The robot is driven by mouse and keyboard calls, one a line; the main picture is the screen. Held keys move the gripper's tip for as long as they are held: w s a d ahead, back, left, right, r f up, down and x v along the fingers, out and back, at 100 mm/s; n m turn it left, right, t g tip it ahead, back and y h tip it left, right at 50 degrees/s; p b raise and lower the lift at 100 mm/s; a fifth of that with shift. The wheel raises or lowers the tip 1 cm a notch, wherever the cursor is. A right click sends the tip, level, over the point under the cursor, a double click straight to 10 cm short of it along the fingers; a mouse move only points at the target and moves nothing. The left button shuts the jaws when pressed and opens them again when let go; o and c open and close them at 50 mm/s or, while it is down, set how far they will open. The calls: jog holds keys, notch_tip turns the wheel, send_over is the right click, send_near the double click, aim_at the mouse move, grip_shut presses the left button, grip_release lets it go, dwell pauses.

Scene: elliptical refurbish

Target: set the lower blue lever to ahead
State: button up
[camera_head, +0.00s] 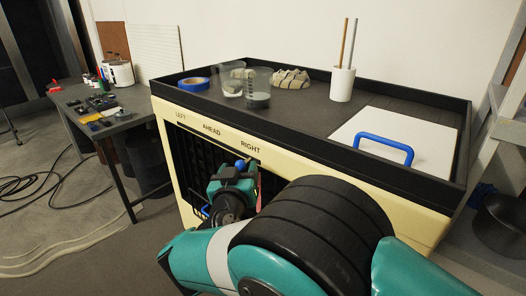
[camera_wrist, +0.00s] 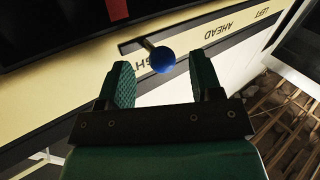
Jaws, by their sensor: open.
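A blue ball knob (camera_wrist: 163,60) on a dark stem stands out of a slot in the cream panel in the wrist view. It is by the partly hidden RIGHT label; AHEAD and LEFT read upside down farther right. My gripper (camera_wrist: 161,76) is open, its green fingers on either side of the knob, with gaps between. In the head view the blue knob (camera_head: 240,163) shows at my gripper (camera_head: 238,172), below the RIGHT label. My arm hides much of the cabinet front. A second blue piece (camera_head: 205,210) shows lower left; I cannot tell what it is.
The cream cabinet (camera_head: 330,170) has a dark tray top with blue tape (camera_head: 195,84), beakers (camera_head: 257,88), a white holder with sticks (camera_head: 343,84) and a white lid with a blue handle (camera_head: 385,146). A cluttered side table (camera_head: 120,122) stands left. Cables lie on the floor.

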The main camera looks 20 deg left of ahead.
jog(key=shift+w+a, duration=0.25)
jog(key=shift+w, duration=1.05)
